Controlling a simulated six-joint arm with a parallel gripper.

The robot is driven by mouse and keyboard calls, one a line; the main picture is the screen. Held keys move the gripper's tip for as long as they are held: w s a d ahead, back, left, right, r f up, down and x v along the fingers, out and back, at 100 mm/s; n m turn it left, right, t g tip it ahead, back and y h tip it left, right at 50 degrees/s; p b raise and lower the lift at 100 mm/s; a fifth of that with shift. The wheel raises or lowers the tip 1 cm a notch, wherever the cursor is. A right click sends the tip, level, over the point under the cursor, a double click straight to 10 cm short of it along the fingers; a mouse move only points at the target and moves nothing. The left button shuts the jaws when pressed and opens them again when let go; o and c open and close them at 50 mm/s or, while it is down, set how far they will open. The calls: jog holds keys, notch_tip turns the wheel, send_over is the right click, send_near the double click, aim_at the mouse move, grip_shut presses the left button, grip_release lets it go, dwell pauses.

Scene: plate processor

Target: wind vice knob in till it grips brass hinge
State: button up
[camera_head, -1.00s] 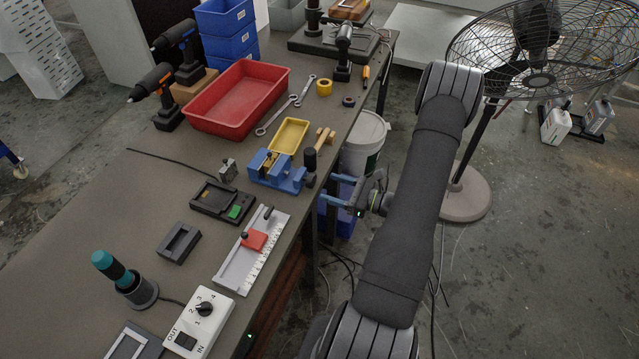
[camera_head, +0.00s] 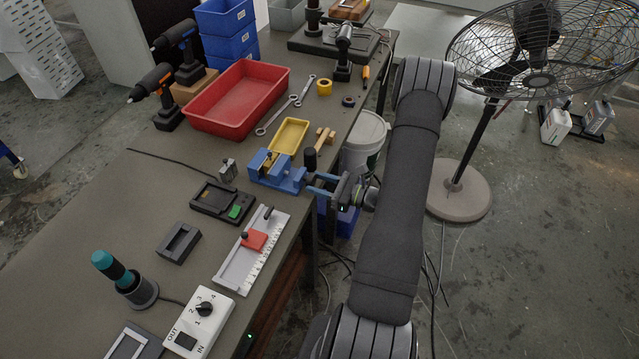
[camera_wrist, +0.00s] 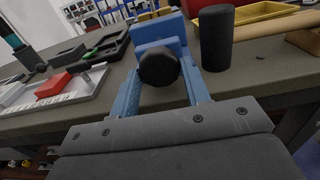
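The blue vice (camera_head: 277,172) stands near the bench's right edge. A small brass-coloured piece, seemingly the hinge (camera_head: 268,158), shows at its jaws; whether the jaws touch it I cannot tell. The round black vice knob (camera_wrist: 159,67) faces my wrist camera at the front of the vice (camera_wrist: 157,30). My gripper (camera_head: 317,184) is at the knob's end of the vice, off the bench edge. In the wrist view my gripper's (camera_wrist: 161,76) two blue fingers are open, one on each side of the knob. Contact with the knob is not visible.
A black upright cylinder (camera_wrist: 216,38) stands close to the right finger. A yellow tray (camera_head: 290,135) lies behind the vice. A white sliding gauge with a red block (camera_head: 254,240) and a black charger (camera_head: 222,202) lie nearby.

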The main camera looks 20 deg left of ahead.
jog(key=shift+m, duration=0.4)
jog(key=m, duration=0.2)
jog(key=shift+m, duration=2.3)
jog(key=shift+r, duration=0.1)
jog(key=o, duration=1)
jog(key=shift+c, duration=0.2)
